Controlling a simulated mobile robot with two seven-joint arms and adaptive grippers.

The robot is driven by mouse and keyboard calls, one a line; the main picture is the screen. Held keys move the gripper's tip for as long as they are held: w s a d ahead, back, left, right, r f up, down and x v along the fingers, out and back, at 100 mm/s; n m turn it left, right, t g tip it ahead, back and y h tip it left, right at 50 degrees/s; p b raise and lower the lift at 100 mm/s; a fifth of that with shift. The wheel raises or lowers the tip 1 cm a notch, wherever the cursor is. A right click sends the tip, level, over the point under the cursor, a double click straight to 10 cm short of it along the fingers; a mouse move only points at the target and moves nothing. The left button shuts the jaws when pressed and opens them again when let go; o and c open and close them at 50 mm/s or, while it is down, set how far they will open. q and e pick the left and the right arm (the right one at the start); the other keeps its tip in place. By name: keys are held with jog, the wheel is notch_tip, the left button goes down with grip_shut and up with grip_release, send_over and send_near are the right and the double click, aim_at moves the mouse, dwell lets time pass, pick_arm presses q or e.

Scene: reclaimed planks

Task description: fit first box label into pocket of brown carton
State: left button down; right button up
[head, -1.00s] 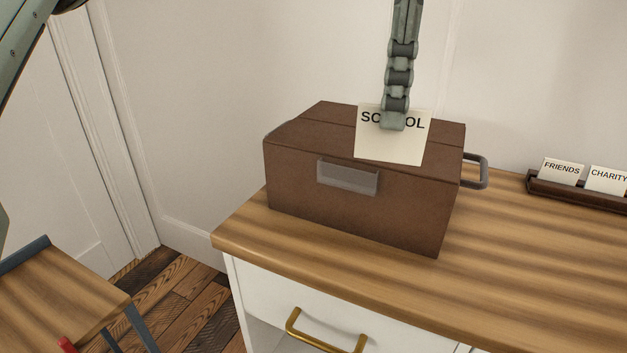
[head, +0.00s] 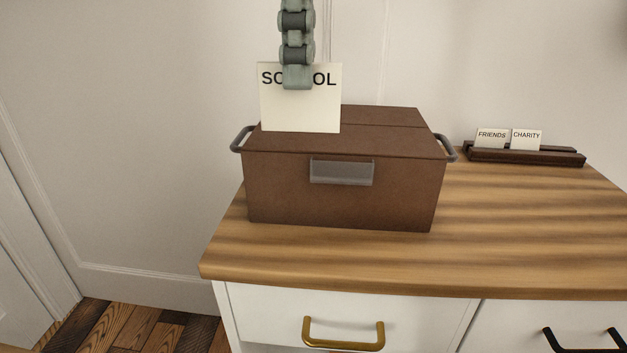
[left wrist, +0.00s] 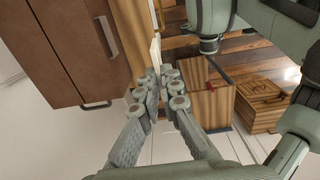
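My left gripper (head: 297,84) comes down from the top of the head view and is shut on the upper edge of a cream card label (head: 300,110). Its fingers cover the middle of the word SCHOOL. The label hangs upright in front of the brown carton's lid, above and left of the pocket. The brown carton (head: 270,190) stands on the wooden top, with a grey translucent pocket (head: 342,171) on its front. In the left wrist view the fingers (left wrist: 160,80) pinch the label (left wrist: 155,52), seen nearly edge-on. My right gripper is not clearly seen.
A dark rack (head: 525,156) with FRIENDS (head: 492,139) and CHARITY (head: 526,140) cards stands at the right on the wooden cabinet top (head: 520,230). The top between carton and rack is clear. A wooden crate (left wrist: 262,104) is in the left wrist view.

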pick_arm(q)
jog(key=shift+s+a, duration=0.1)
jog(key=w+d+f, duration=0.2)
jog(key=w+f, duration=0.1)
jog(key=w, duration=0.2)
send_near(341, 179)
jog(key=f, duration=0.1)
jog(key=w+f, duration=0.1)
jog(key=f, duration=0.1)
jog(key=shift+s+f, duration=0.1)
jog(key=shift+f, duration=0.1)
pick_arm(e)
jog(key=shift+w+a+r, duration=0.1)
jog(key=shift+w+a, duration=0.1)
jog(key=shift+a, duration=0.3)
pick_arm(q)
jog(key=shift+f, duration=0.15)
pick_arm(e)
jog(key=shift+w+a+t, duration=0.1)
jog(key=shift+w+t, duration=0.15)
jog(key=shift+t, duration=0.05)
pick_arm(q)
jog(key=c, duration=1.7)
grip_release()
pick_arm(e)
jog(key=shift+a+r, duration=0.1)
jog(key=shift+a, duration=0.15)
